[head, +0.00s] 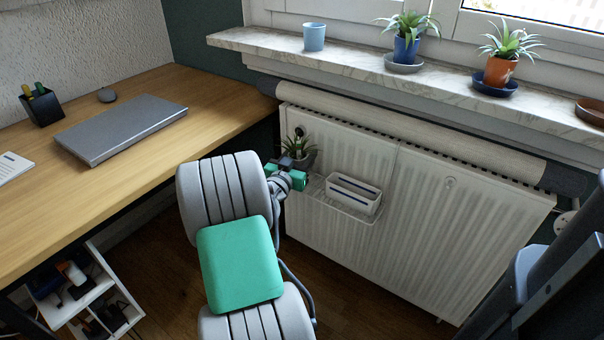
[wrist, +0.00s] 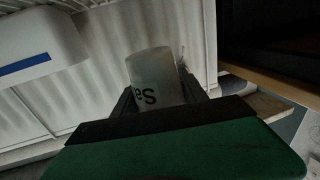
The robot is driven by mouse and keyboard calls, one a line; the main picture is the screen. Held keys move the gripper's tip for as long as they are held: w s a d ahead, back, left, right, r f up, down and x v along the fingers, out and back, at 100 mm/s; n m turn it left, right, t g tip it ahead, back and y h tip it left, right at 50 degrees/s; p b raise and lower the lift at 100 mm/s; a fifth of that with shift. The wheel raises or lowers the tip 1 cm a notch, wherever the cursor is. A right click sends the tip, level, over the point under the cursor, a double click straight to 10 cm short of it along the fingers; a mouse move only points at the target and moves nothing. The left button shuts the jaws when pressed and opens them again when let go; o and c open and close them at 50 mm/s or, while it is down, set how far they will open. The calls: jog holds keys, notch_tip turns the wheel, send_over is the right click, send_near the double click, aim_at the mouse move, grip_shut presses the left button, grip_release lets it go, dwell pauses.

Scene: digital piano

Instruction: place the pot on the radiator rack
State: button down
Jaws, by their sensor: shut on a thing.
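The pot (head: 306,158) is small and greyish, with a spiky green plant in it. In the wrist view the pot (wrist: 157,78) looks pale, with dark letters on its side, between the two dark fingers. My gripper (head: 298,168) is shut on it and holds it in front of the radiator's upper left part. The radiator rack (head: 350,213) is a white wire shelf on the radiator front, just right of and below my gripper. Part of the rack's left end is close to my gripper. Whether the pot touches the rack cannot be told.
A white box with blue stripes (head: 354,194) occupies the rack's middle and right; it also shows in the wrist view (wrist: 38,45). The radiator (head: 440,230) stands behind. A desk (head: 190,85) with a laptop (head: 122,128) is left. The marble sill (head: 345,65) above holds potted plants.

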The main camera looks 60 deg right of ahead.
jog(key=f, duration=0.1)
jog(key=w+d+f, duration=0.1)
jog(key=d+f+b, duration=0.1)
jog(key=shift+w+d+f, duration=0.15)
jog(key=shift+w+f, duration=0.05)
jog(key=shift+w, duration=0.05)
jog(key=shift+f+b, duration=0.65)
jog(key=shift+f, duration=0.75)
jog(key=shift+f, duration=0.2)
jog(key=c, duration=0.6)
grip_release()
jog(key=shift+r, duration=0.1)
